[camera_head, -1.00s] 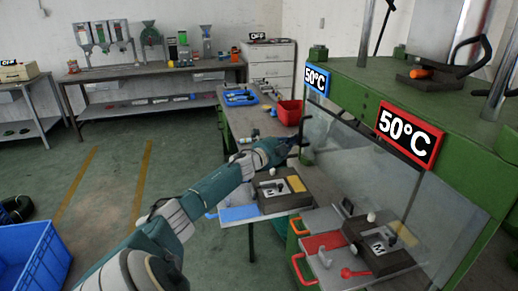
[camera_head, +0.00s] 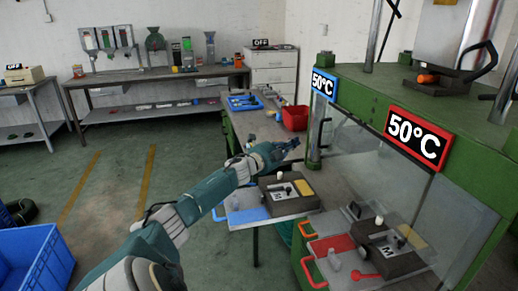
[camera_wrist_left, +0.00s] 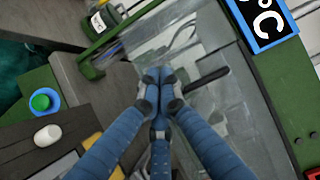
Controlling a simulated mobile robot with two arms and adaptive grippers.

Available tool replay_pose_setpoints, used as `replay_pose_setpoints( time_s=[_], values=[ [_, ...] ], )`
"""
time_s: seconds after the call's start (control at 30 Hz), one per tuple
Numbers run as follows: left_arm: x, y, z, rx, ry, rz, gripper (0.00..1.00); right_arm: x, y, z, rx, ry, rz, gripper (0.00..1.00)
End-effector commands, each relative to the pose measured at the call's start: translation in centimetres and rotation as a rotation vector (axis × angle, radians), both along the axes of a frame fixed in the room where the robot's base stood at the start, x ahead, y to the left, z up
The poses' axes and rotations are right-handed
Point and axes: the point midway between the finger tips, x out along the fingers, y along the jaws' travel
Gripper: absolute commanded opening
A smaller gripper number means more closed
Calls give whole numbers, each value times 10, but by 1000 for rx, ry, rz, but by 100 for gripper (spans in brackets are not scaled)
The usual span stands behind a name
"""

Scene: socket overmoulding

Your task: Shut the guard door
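The guard door (camera_head: 385,170) is a clear panel on the front of the green press. Its black upright handle (camera_head: 323,134) stands near the left green post. In the left wrist view the dark handle (camera_wrist_left: 207,80) lies just right of my fingertips. My left gripper (camera_head: 293,146) is in front of the press, a little left of the handle and apart from it. In the left wrist view my three blue fingers (camera_wrist_left: 160,92) are drawn together at the tips, with nothing seen between them. Whether the door is fully against its frame is unclear. My right gripper is out of view.
Below my left arm is a mould block (camera_head: 288,190) on a side table. Another mould (camera_head: 392,248) sits on the press shelf near orange handles. A red bin (camera_head: 295,117) stands behind the gripper. A blue crate (camera_head: 35,262) is on the floor at the left.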

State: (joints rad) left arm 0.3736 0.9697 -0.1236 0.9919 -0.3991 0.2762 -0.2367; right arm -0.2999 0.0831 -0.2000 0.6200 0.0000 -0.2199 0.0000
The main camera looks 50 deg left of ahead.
Motion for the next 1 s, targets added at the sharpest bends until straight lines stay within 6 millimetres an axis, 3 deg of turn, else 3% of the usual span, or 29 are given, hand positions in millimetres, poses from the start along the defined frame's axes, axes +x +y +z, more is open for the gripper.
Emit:
replay_pose_setpoints(
  time_s=[0.2,0.5,0.7,1.0],
  values=[
    [-32,13,-3,2,4,0,0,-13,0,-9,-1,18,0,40],
    [-71,27,-2,3,3,-1,0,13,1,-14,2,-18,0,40],
    [-84,33,0,1,1,-1,0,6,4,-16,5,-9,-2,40],
    [-87,34,1,1,-1,-1,0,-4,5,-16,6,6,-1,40]
  ],
)
